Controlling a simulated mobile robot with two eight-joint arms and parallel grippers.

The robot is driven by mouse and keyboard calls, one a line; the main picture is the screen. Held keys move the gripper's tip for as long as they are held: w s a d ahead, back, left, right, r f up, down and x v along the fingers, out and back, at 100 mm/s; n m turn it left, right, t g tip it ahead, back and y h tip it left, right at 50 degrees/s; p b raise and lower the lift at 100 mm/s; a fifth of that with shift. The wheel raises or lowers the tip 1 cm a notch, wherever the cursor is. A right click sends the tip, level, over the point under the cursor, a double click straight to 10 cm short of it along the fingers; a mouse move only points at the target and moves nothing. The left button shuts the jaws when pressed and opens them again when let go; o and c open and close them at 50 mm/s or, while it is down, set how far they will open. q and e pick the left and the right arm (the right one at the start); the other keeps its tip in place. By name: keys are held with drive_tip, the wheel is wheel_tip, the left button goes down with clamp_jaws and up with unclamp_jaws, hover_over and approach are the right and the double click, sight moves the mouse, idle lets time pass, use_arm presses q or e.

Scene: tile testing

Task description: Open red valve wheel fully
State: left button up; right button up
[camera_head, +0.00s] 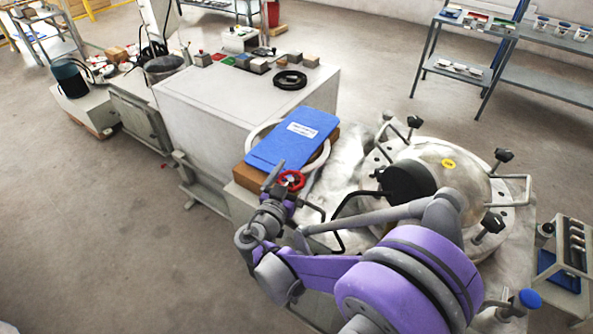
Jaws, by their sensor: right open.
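The red valve wheel (292,179) is small and round and sits at the front edge of the bench, just below a blue clipboard-like board. My right gripper (290,194) is at the wheel, coming from the lower front. Its jaws are open, with one grey finger left of the wheel and a darker one at its lower right. Part of the wheel's lower side and its stem are hidden by the gripper. I cannot tell whether the fingers touch the wheel. My left gripper is not in view.
The blue board (292,142) lies on a brown block behind the wheel. A domed metal vessel (440,160) with black knobs and handles stands to the right, close to my right arm. A white cabinet (230,110) stands behind. Open floor (100,230) lies to the left.

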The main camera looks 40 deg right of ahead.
drive_tip(key=shift+w+d, duration=0.25)
drive_tip(key=shift+d, duration=0.25)
drive_tip(key=c, duration=1)
drive_tip(key=shift+c, duration=0.2)
